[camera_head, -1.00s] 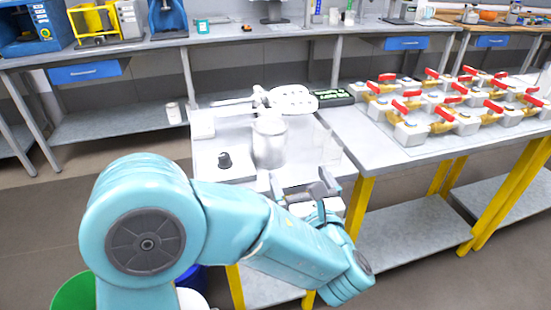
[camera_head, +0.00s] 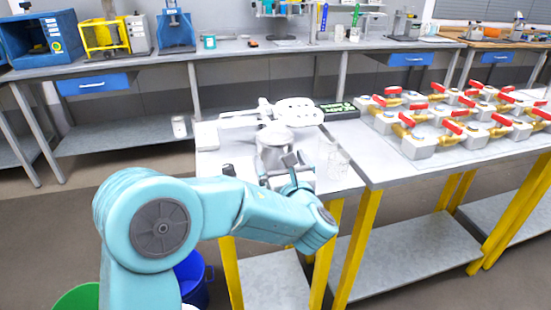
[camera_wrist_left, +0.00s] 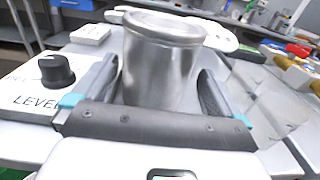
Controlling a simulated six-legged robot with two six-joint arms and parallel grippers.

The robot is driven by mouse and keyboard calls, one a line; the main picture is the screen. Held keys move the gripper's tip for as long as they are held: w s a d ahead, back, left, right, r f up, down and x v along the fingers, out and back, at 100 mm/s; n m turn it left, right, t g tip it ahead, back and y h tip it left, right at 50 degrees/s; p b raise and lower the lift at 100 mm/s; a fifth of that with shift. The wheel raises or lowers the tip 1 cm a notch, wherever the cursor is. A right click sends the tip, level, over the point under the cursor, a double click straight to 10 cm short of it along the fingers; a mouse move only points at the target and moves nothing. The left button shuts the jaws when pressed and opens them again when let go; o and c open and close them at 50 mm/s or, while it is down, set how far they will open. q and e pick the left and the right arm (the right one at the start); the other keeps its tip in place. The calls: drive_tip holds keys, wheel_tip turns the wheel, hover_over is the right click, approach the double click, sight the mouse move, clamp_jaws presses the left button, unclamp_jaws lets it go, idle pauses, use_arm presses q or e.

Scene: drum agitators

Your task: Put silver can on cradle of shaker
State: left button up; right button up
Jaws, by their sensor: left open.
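The silver can (camera_head: 273,138) stands upright on the grey table, in front of a white device that looks like the shaker (camera_head: 297,110). Its flat top has round holes; I cannot tell which part is the cradle. My left gripper (camera_head: 283,167) is at the near side of the can, and the wrist hides the can's lower part. In the left wrist view the can (camera_wrist_left: 160,62) stands between the two open fingers of the left gripper (camera_wrist_left: 157,88), with gaps on both sides. My right gripper is not in view.
A black knob marked LEVEL (camera_wrist_left: 57,71) is left of the can. Clear glassware (camera_head: 338,163) stands close on the right. A dark tray (camera_head: 339,110) and several red-handled valves (camera_head: 440,125) are farther right. Blue (camera_head: 191,278) and green (camera_head: 78,299) bins are below.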

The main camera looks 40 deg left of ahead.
use_arm(q)
drive_tip(key=x, duration=0.4)
drive_tip(key=shift+w+a+f, duration=0.1)
drive_tip(key=shift+a+f, duration=0.05)
drive_tip(key=shift+a, duration=0.15)
drive_tip(key=c, duration=1.1)
